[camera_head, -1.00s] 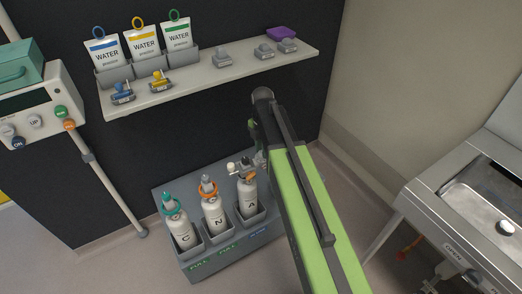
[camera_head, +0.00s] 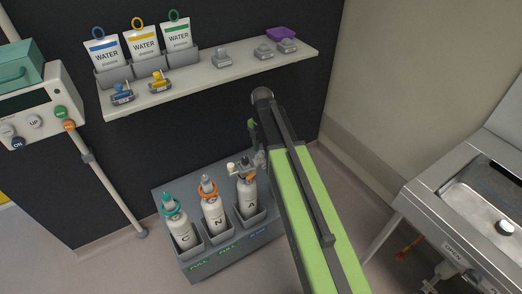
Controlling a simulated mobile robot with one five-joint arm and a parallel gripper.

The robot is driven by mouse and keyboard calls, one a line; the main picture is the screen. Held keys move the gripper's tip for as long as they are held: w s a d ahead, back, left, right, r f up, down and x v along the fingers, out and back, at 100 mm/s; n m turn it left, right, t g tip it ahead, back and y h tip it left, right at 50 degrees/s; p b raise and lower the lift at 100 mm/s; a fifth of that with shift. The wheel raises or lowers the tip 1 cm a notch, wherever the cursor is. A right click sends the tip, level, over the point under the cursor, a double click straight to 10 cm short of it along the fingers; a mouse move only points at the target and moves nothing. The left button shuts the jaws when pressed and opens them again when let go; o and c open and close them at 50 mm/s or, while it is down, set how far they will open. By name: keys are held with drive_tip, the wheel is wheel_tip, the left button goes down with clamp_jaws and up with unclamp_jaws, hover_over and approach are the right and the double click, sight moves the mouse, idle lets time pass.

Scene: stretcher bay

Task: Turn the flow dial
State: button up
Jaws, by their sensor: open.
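Three white cylinders stand in a grey rack (camera_head: 222,262): C (camera_head: 180,226) with a teal collar, N (camera_head: 213,214) with an orange collar, and A (camera_head: 247,195) at the right. Cylinder A bears a small fitting with a pale round knob (camera_head: 231,167) and an orange-brown part. I cannot tell for sure that this knob is the flow dial. My green and black arm reaches from the lower right. My gripper (camera_head: 259,160) shows only in part behind the arm, close right of the fitting on A. It is open. Its fingertips are mostly hidden, and I cannot tell whether they touch the fitting.
A shelf (camera_head: 200,82) above the rack holds three water pouches (camera_head: 142,44), small clamps and a purple item (camera_head: 281,33). A control box (camera_head: 30,108) and pole stand at the left. A metal stretcher or basin unit (camera_head: 450,215) is at the right. Floor is clear between.

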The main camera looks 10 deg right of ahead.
sight(262, 153)
wheel_tip(262, 153, up, 17)
drive_tip(key=p, duration=1.7)
drive_tip(key=shift+r, duration=0.2)
drive_tip(key=s+a+m, duration=0.1)
drive_tip(key=s+m, duration=1.2)
drive_tip(key=m, duration=1)
drive_tip(key=shift+s+m, duration=0.2)
drive_tip(key=shift+m, duration=0.2)
